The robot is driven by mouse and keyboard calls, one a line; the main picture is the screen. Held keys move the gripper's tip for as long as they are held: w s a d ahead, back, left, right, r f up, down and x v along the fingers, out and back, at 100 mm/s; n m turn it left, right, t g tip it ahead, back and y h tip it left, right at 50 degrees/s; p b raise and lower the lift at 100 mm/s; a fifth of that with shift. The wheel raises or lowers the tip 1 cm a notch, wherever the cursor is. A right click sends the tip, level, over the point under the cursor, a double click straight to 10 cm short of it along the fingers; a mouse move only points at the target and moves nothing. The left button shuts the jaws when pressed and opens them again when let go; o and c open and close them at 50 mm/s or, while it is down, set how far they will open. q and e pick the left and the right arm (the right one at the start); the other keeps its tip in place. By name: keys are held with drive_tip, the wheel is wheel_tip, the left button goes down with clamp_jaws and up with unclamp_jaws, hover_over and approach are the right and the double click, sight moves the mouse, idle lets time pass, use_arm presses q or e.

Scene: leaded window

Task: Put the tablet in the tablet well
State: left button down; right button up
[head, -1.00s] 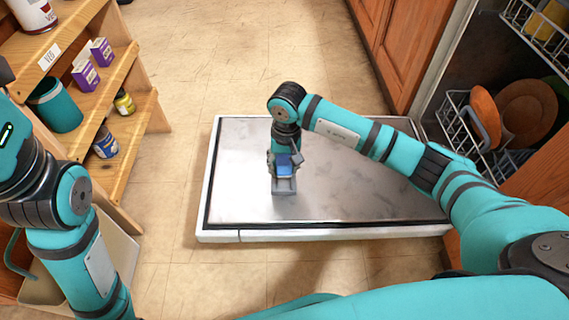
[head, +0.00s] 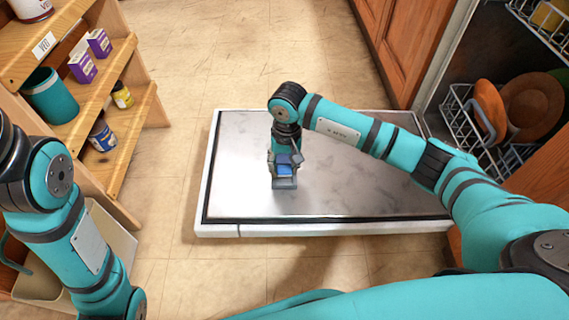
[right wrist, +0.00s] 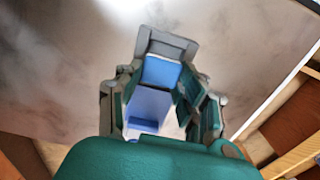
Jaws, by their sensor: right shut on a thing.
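My right gripper (head: 285,176) points down over the metal inner face of the lowered dishwasher door (head: 375,190). It is shut on the tablet, a small blue and whitish block (right wrist: 148,106), which also shows as a blue patch in the head view (head: 285,169). In the right wrist view the gripper (right wrist: 160,95) surrounds the tablet, with a grey part just beyond it.
A wooden shelf (head: 145,105) with a teal container (head: 50,95), purple boxes and small jars stands at the left. A beige bin (head: 112,232) is below it. At the right, a dish rack (head: 483,135) holds brown plates (head: 533,108). Tiled floor is clear behind the door.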

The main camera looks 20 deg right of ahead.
drive_tip(key=o, duration=0.9)
drive_tip(key=shift+c, duration=0.2)
drive_tip(key=shift+o, duration=0.6)
wheel_tip(320, 180, up, 12)
drive_tip(key=shift+d, duration=0.25)
drive_tip(key=shift+s, duration=0.1)
